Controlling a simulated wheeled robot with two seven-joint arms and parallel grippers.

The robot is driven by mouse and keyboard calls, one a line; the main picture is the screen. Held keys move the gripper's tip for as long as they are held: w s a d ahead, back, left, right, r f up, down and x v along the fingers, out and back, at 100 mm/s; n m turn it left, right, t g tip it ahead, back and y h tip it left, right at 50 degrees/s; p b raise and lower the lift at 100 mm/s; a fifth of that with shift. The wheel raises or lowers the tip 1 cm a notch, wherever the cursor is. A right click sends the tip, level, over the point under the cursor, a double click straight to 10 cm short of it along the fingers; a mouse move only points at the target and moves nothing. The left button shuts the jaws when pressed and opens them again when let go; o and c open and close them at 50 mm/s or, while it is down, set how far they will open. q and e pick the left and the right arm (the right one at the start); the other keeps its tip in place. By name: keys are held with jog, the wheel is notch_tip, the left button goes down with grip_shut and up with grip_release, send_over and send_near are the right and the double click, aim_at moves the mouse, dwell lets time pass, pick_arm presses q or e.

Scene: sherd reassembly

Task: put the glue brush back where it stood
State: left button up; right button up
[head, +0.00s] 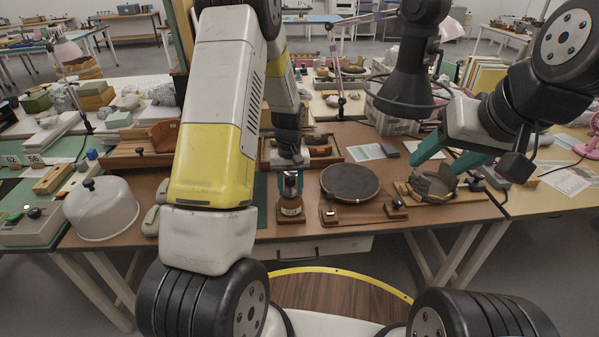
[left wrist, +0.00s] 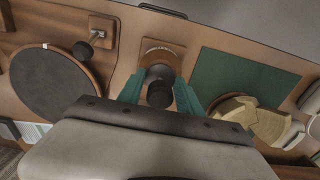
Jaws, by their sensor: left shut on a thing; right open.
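The glue brush (left wrist: 160,95) shows as a round black knob-like end between the teal fingers of my left gripper (left wrist: 159,93), which is shut on it. Below it stands the glue jar (head: 291,208), brown with a pale label, on a wooden base (left wrist: 178,50). In the head view my left gripper (head: 290,182) is right over the jar's mouth. The brush's lower end is hidden, so I cannot tell how deep it sits in the jar. My right gripper (head: 450,158) is open, its teal fingers around or just above the rim of a brown broken pot (head: 432,186).
A green mat (left wrist: 245,75) and pale sherds (left wrist: 255,121) lie on the jar's other side. A white dome (head: 101,210) stands at the left.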

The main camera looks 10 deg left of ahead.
pick_arm(q)
jog(key=shift+f, duration=0.25)
dwell(0.3)
jog(key=o, duration=1.1)
jog(key=shift+c, duration=0.2)
jog(key=shift+r, duration=3.9)
jog(key=shift+r, duration=0.1)
